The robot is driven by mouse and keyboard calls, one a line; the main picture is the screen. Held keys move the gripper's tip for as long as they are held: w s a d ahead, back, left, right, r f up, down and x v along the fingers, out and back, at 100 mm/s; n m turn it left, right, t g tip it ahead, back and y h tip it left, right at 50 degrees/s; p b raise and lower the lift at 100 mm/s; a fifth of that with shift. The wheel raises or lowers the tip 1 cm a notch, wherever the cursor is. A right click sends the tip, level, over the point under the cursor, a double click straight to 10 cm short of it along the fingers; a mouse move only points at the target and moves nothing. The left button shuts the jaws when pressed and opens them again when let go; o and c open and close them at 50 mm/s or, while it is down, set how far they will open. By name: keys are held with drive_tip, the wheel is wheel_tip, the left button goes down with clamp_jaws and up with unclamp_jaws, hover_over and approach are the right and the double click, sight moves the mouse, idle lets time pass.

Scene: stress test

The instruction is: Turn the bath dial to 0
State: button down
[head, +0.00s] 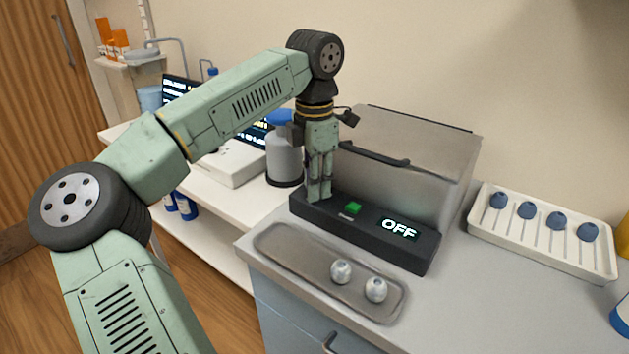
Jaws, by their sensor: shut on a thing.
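The bath (405,150) is a grey box with a closed-looking lid and a black front panel (370,234), standing on the counter. The panel's display (399,229) reads "OFF", and a green button (353,208) sits left of it. My gripper (319,194) points straight down at the panel's left end. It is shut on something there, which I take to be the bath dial. The fingers hide the dial, so its marks and its angle cannot be read.
A metal tray (290,253) with two silvery balls lies in front of the panel. A white rack (543,254) with several blue-topped sticks stands at right. A grey bottle (283,158) stands close left of my gripper. Screens and a white device (233,165) are further left.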

drive_tip(key=c, duration=1.6)
unclamp_jaws()
drive_tip(key=shift+r, duration=0.1)
wheel_tip(320, 180, up, 12)
drive_tip(key=shift+f, duration=0.1)
drive_tip(key=shift+s, duration=0.1)
